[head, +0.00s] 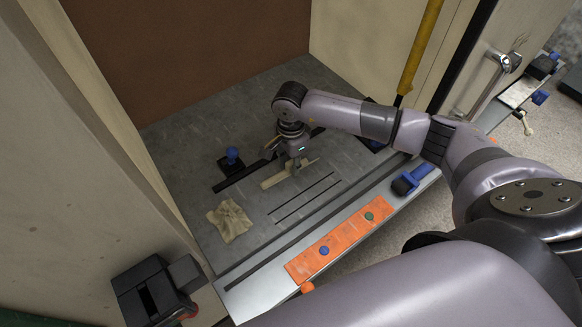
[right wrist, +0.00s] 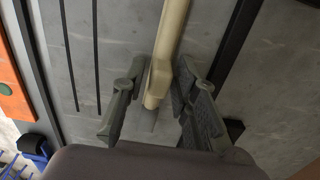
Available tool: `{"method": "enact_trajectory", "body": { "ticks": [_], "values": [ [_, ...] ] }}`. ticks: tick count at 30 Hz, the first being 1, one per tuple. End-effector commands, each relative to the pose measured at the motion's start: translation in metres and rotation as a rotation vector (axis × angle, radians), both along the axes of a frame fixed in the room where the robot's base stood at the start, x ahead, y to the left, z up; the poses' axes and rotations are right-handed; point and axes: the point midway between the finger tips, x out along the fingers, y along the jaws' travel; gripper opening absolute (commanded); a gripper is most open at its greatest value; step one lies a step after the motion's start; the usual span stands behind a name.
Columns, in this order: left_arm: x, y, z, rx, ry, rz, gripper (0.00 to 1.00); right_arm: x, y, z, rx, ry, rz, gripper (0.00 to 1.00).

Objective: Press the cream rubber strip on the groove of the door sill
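The cream rubber strip (head: 275,181) lies on the grey floor inside the doorway, beside a dark bar. My right gripper (head: 292,166) is low over it. In the right wrist view the two fingers (right wrist: 162,60) stand on either side of the strip (right wrist: 168,35), with a small gap at the left; I cannot tell whether the right finger touches it. The door sill (head: 237,298) runs along the front edge, with a dark groove (head: 290,240) along its length. The strip is apart from the groove. My left gripper is not in view.
Two thin dark lines (head: 305,197) lie between strip and sill. An orange plate (head: 343,238) with blue and green knobs sits on the sill, near a blue-and-black clamp (head: 412,180). A crumpled cloth (head: 230,221), a blue-knobbed black block (head: 231,162) and a yellow pole (head: 422,45) are nearby.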

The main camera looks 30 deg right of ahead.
Motion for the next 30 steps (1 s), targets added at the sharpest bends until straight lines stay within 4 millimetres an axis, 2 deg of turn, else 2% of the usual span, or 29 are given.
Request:
{"method": "enact_trajectory", "body": {
  "ticks": [11,23,26,30],
  "values": [
    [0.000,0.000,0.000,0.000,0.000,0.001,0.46,0.000,0.000,0.000,0.000,0.000,0.000,0.00],
    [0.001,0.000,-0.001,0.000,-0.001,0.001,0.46,0.000,0.000,0.002,0.000,0.000,-0.001,0.00],
    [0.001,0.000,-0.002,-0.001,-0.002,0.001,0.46,0.001,0.000,0.007,0.001,-0.001,-0.001,0.00],
    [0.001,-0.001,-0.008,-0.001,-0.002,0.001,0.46,0.001,0.000,0.023,0.000,-0.004,0.001,0.00]
  ]
}}
